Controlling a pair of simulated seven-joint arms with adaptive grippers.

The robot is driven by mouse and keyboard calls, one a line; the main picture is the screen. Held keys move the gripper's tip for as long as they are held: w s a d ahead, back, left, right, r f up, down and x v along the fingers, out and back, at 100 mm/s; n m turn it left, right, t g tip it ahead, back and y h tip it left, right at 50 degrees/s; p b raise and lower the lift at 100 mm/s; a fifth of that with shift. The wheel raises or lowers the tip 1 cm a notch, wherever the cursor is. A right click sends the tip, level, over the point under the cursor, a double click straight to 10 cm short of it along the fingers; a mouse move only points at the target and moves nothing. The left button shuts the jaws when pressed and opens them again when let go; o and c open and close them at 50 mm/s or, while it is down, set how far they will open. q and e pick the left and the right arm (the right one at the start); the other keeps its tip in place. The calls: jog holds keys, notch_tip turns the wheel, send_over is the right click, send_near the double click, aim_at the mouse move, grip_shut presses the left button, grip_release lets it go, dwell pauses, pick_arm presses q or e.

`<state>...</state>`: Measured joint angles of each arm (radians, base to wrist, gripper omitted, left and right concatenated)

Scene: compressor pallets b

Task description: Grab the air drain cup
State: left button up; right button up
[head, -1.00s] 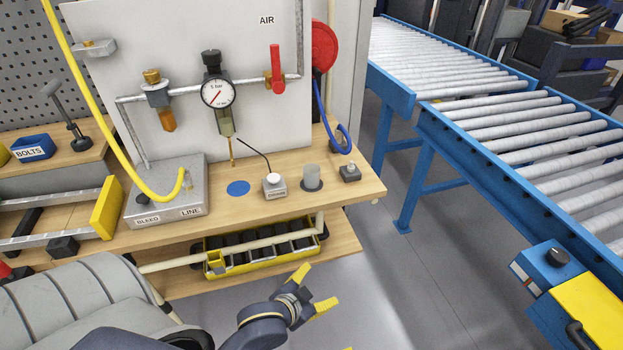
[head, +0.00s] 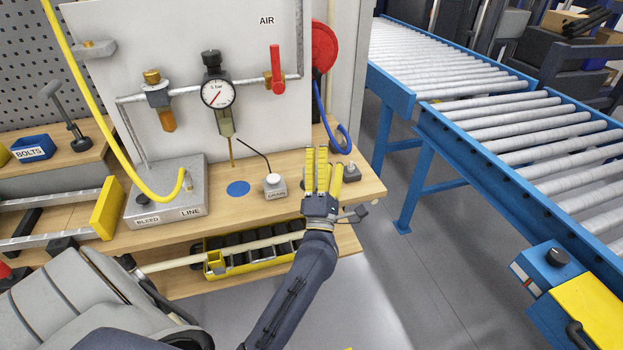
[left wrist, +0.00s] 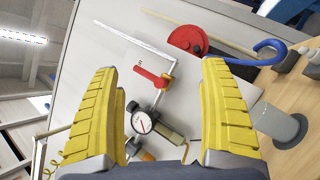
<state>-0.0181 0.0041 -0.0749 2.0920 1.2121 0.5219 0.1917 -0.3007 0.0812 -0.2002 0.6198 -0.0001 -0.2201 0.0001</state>
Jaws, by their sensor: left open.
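The air drain cup is a grey cylinder on a round dark base. In the head view it is hidden behind my left gripper (head: 322,160). In the left wrist view the cup (left wrist: 276,121) shows at the right, lying sideways in the picture, just outside the right finger. My left gripper (left wrist: 160,75) is open, with nothing between its yellow fingers. In the head view it stands over the front right of the bench, fingers pointing toward the back panel. My right gripper is not in view.
The wooden bench (head: 220,212) holds a blue disc (head: 238,188), a small button box (head: 275,186) and a dark block (head: 351,171). A gauge (head: 218,93) and red valve handle (head: 275,68) are on the panel behind. A blue hose (head: 327,118) hangs close by.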

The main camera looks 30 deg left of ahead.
pick_arm(q)
jog(key=w+a+f+n+g+y, duration=0.3)
jog(key=a+f+n+g+y, duration=0.35)
jog(key=n, duration=0.55)
jog(key=w+f+n+g+h, duration=0.1)
jog(key=f+n+g+h, duration=0.1)
jog(key=f, duration=0.1)
jog(key=w+f+n+g+h, duration=0.1)
jog(key=f+n+g+h, duration=0.1)
jog(key=w+f+n+g+h, duration=0.1)
jog(key=f+n+g+h, duration=0.1)
jog(key=f, duration=0.1)
jog(key=shift+w+f+g, duration=0.25)
jog(key=shift+w+f, duration=0.1)
jog(key=shift+w+f+n+h, duration=0.15)
jog(key=shift+f+n+h, duration=0.05)
jog(key=shift+n+h, duration=0.1)
jog(key=shift+x, duration=3.55)
jog(key=c, duration=1.3)
